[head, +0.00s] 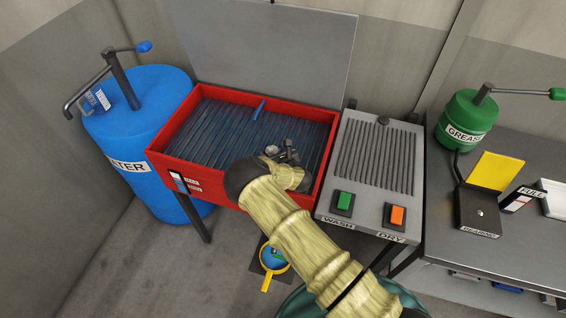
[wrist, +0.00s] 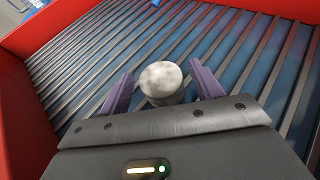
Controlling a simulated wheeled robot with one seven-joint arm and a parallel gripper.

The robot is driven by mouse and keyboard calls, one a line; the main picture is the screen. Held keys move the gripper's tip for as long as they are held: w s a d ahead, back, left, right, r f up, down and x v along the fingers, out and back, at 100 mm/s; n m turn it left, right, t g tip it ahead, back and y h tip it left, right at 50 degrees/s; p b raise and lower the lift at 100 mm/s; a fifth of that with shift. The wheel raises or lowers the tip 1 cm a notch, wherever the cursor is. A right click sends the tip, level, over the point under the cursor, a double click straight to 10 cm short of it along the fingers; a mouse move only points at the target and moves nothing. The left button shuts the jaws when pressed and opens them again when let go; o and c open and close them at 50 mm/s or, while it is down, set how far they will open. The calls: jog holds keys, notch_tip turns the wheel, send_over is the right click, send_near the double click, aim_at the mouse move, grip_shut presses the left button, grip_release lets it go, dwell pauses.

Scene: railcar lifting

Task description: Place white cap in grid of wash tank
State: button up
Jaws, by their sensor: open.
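The white cap (wrist: 161,79) is a short round piece with a mottled pale top. It sits between the two purple fingers of my gripper (wrist: 160,70) in the wrist view, with a gap showing at each side. The fingers are open. The cap is over the slatted grid (wrist: 85,62) of the red wash tank (head: 160,155); its underside is hidden, so I cannot tell whether it rests on the slats. In the head view my gripper (head: 284,153) is low over the right front part of the grid, and a small pale part of the cap (head: 271,150) shows beside it.
A blue brush-like piece (head: 258,110) lies on the grid farther back. The tank's grey lid (head: 275,50) stands open behind. A grey panel (head: 375,165) with green and orange buttons is to the right, and a blue water drum (head: 140,120) to the left. The grid's left half is clear.

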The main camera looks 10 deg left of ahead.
jog(key=b+v, duration=0.2)
jog(key=v, duration=0.8)
jog(key=shift+b, duration=0.4)
